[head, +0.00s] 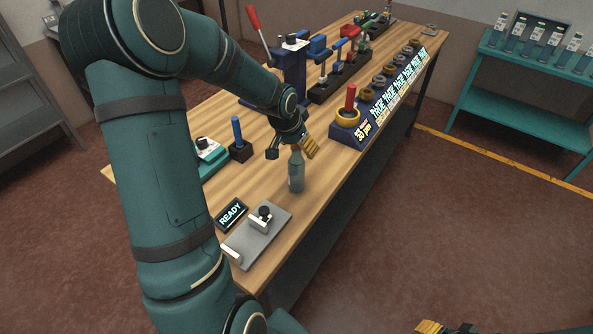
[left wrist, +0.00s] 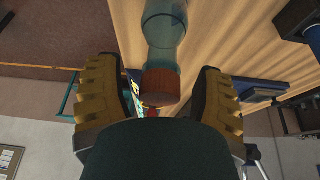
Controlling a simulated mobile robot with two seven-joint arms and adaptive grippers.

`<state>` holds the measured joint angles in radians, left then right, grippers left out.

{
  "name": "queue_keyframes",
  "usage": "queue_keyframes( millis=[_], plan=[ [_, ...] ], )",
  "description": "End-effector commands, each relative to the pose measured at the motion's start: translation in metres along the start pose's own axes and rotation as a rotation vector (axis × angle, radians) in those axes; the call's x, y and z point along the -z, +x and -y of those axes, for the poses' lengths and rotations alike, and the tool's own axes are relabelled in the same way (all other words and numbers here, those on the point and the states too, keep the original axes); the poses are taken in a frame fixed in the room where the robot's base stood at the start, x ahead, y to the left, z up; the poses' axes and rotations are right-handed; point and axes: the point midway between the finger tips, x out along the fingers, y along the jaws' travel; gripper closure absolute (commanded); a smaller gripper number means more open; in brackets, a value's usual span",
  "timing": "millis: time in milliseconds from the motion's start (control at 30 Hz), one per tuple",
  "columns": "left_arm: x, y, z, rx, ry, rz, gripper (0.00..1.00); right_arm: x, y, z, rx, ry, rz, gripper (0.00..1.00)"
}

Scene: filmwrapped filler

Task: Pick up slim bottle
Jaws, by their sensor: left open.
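The slim bottle (head: 296,172) is grey-blue and see-through and stands upright on the wooden bench, near its front edge. Its reddish-brown cap shows in the left wrist view (left wrist: 162,86), below the clear body (left wrist: 164,35). My left gripper (head: 292,150) is open at the top of the bottle, its gold ridged fingers apart. In the left wrist view, the fingers (left wrist: 158,95) lie on either side of the cap with gaps. My right gripper (head: 446,327) shows only as a tip at the bottom edge.
A clamp plate (head: 257,238) and a READY sign (head: 231,214) lie at the near end of the bench. A blue block with a tape roll (head: 347,117) stands behind right of the bottle. Several bottles stand on a teal shelf (head: 530,62) at the back right.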

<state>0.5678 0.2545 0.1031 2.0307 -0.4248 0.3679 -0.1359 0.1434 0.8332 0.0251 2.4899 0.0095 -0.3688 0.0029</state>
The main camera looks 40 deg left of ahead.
Motion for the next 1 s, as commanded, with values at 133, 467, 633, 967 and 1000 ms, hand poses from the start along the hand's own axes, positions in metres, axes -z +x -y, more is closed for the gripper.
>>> queue_keyframes(
  millis=[133,467,633,967,1000],
  plan=[
    [0.0,0.002,0.0,0.001,0.001,-0.001,0.32,0.0,0.0,0.0,0.0,0.0,0.0,0.53],
    [0.0,0.002,0.0,0.001,0.0,-0.001,1.0,0.0,0.0,0.0,0.0,0.0,0.0,0.53],
    [0.0,0.002,0.0,0.001,0.0,-0.001,1.0,0.0,0.0,0.0,0.0,0.0,0.0,0.53],
    [0.011,-0.021,0.001,0.003,0.0,-0.006,1.0,0.0,-0.003,0.001,0.0,0.0,0.0,0.53],
    [0.014,-0.029,0.0,0.003,0.0,-0.006,1.0,0.001,-0.004,0.001,0.001,0.0,0.0,0.53]
  ],
)
